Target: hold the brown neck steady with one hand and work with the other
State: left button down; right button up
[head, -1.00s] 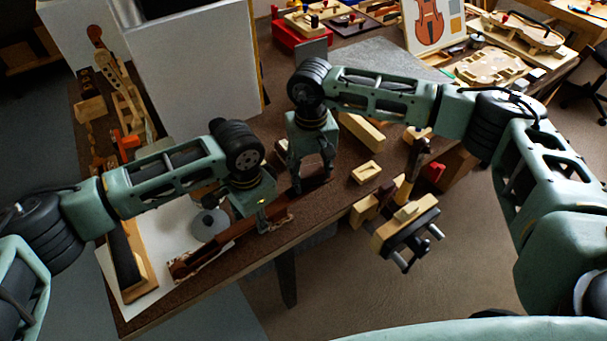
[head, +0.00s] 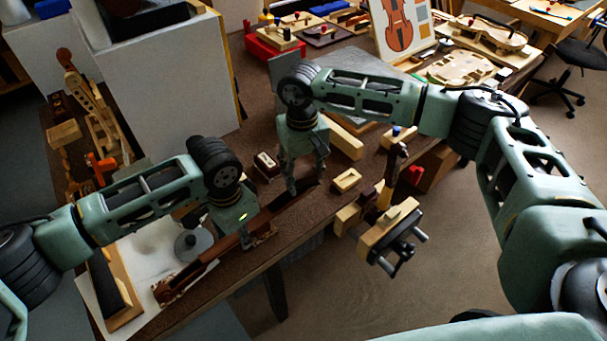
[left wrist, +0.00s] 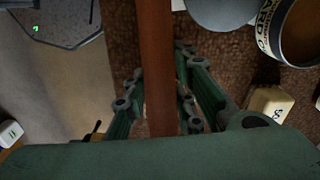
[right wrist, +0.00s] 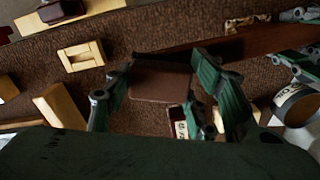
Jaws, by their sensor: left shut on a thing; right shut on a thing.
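The brown neck (head: 203,268) lies diagonally along the bench's front edge in the head view. My left gripper (head: 245,238) is shut around its middle; the left wrist view shows the neck (left wrist: 157,60) as a reddish-brown bar between the fingers. My right gripper (head: 293,188) is over the neck's far right part, pointing down. In the right wrist view, its fingers are shut on a flat, dark brown rectangular block (right wrist: 160,82). The neck (right wrist: 250,42) runs right from behind that block. Whether the block touches the neck is hidden.
A wooden block (head: 346,180) lies right of my right gripper. A vise (head: 393,237) with a hammer above it juts from the front edge. A grey disc (head: 193,243) lies left of the neck. A large white box (head: 165,85) stands behind my left arm.

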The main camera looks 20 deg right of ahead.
jog(key=shift+r, duration=2.6)
jog(key=shift+w+r, duration=0.1)
jog(key=shift+r, duration=1.4)
pick_arm(q)
jog(key=shift+f+p, duration=0.15)
jog(key=shift+p, duration=0.25)
pick_arm(e)
jog(key=shift+r, duration=0.4)
pick_arm(q)
jog(key=c, duration=1.4)
grip_release()
